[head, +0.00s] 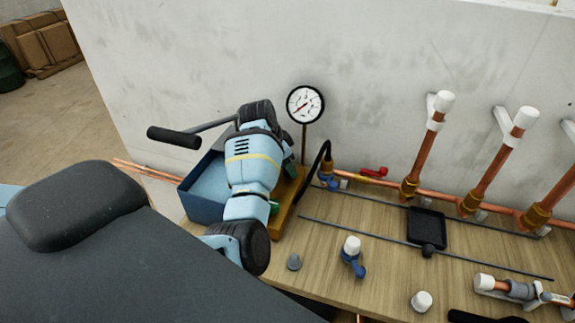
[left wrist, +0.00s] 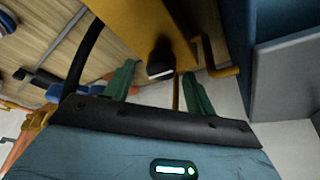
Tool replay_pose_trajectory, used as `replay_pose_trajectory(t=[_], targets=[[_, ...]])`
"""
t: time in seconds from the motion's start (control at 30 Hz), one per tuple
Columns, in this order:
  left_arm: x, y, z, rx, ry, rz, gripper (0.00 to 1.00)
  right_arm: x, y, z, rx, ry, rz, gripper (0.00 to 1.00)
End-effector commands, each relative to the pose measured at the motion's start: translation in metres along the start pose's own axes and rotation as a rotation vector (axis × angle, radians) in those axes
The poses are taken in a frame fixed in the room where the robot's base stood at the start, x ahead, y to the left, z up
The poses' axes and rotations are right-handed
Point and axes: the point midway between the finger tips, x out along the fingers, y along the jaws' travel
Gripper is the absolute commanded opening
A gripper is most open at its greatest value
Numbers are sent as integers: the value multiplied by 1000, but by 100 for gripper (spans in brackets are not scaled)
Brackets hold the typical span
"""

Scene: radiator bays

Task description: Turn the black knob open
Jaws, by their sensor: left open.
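The black knob (left wrist: 160,62) shows in the left wrist view, with a pale end face, against the yellow-orange pump body (left wrist: 130,22). My left gripper (left wrist: 158,76) is open, with one green finger on each side of the knob in that picture. I cannot tell whether either finger touches it. In the head view my left arm reaches over the pump's blue tank (head: 203,188), and my left gripper (head: 283,180) is mostly hidden behind its own wrist. The knob is hidden there. The pump body's yellow-orange edge (head: 284,217) shows beside the wrist. My right gripper is not in view.
A pump lever with a black grip (head: 174,137) sticks out left of my wrist. A pressure gauge (head: 305,104) and a black hose (head: 318,160) stand close on the right. Copper pipes (head: 432,140) line the wall. Small fittings and a black tray (head: 426,226) lie on the wooden bench (head: 330,270).

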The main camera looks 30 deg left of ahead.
Motion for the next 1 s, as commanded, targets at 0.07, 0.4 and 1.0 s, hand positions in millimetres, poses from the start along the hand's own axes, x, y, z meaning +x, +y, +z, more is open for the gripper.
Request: replay_pose_trajectory(t=[0.07, 0.4, 1.0], targets=[[5, 0, -1, 1, 1, -1, 56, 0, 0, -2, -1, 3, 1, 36], [11, 0, -1, 1, 2, -2, 56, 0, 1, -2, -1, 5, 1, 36], [11, 0, 0, -16, 1, -8, 11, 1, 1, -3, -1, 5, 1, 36]])
